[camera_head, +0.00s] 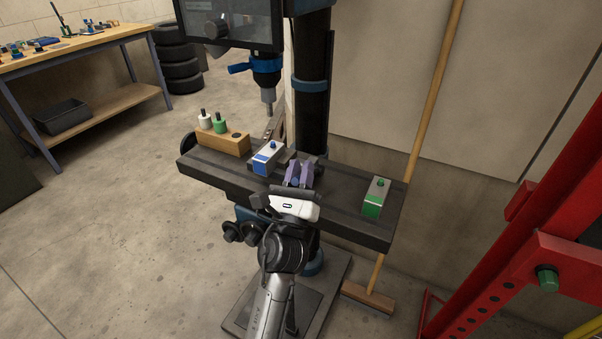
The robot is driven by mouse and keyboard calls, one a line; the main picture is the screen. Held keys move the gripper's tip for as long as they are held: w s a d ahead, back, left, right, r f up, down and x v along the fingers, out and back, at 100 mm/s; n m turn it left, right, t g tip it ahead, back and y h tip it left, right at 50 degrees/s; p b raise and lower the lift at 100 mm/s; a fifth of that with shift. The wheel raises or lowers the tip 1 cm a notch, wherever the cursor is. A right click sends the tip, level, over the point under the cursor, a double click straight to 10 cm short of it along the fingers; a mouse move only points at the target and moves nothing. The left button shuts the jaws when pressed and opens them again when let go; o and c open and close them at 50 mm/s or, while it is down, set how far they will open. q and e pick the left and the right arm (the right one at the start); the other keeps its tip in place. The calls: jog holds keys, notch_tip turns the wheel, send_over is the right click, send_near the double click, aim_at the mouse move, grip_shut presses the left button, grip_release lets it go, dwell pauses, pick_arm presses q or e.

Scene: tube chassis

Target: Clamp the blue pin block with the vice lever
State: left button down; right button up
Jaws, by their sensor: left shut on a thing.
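The blue pin block (264,160), a light grey block with a blue front patch and a blue pin on top, sits on the dark drill press table (335,205), left of my left gripper (299,170). My left gripper reaches in from below, over the table's front edge. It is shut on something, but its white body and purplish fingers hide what. A grey metal upright part (277,127) stands behind the blue pin block; I cannot tell whether it is the vice lever. My right gripper is out of view.
A grey block with a green patch and green pin (376,198) stands at the table's right end. A wooden holder (222,139) with a white and a green peg is at the left. The drill spindle (267,83) hangs above. A red frame (565,265) stands at right.

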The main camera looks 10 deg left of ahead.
pick_arm(q)
jog(key=c, duration=1.1)
grip_release()
jog(key=shift+o, duration=0.2)
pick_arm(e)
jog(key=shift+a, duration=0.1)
pick_arm(q)
jog(key=shift+r, duration=0.1)
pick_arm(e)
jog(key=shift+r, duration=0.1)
